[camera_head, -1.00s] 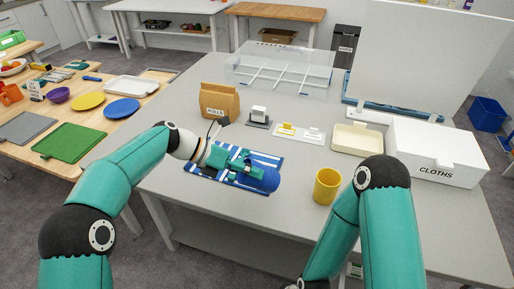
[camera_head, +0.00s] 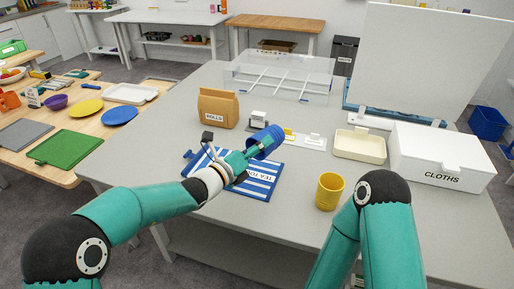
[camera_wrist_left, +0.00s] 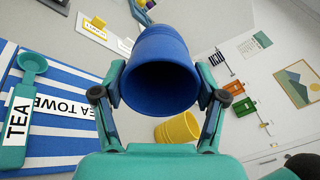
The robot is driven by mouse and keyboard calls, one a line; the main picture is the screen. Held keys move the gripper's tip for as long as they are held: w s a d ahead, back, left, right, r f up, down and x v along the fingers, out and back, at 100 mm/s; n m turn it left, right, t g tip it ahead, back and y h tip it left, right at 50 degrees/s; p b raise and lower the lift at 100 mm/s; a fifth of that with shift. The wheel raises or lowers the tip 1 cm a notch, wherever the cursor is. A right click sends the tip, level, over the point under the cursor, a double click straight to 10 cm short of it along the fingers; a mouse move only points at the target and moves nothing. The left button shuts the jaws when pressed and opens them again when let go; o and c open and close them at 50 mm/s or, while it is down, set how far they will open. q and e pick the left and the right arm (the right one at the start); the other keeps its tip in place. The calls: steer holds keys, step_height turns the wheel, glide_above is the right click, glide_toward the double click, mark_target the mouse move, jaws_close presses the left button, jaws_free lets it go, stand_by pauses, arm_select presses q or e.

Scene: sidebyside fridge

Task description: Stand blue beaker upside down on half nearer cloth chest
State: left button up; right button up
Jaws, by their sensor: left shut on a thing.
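My left gripper (camera_head: 250,154) is shut on the blue beaker (camera_head: 266,141) and holds it tilted above the far end of the striped tea towel. In the left wrist view the beaker (camera_wrist_left: 165,68) sits between the two fingers (camera_wrist_left: 161,92), its open mouth towards the camera. A flat pale board (camera_head: 306,141) lies just beyond the beaker. It has a yellow piece on its left half and a pale label on its right half, partly hidden by the beaker. The white cloth chest (camera_head: 438,154), marked CLOTHS, stands to the right. My right gripper is out of view.
A yellow cup (camera_head: 329,191) stands near the front. A cream tray (camera_head: 360,146) lies between board and chest. A paper bag (camera_head: 217,108) and a small grey-white item (camera_head: 258,119) stand behind. A teal TEA scoop (camera_wrist_left: 20,125) lies on the tea towel (camera_head: 257,188).

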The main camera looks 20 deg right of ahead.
arm_select(q)
steer(key=shift+r, duration=0.1)
steer(key=shift+a+r+p, duration=0.1)
steer(key=shift+p, duration=0.2)
step_height(320, 180, down, 10)
steer(key=b, duration=0.8)
steer(key=shift+f+b, duration=0.45)
steer(key=shift+b, duration=0.1)
steer(key=o, duration=1.2)
steer(key=shift+c, duration=0.2)
steer(key=shift+o, duration=0.2)
steer(key=shift+s, duration=0.1)
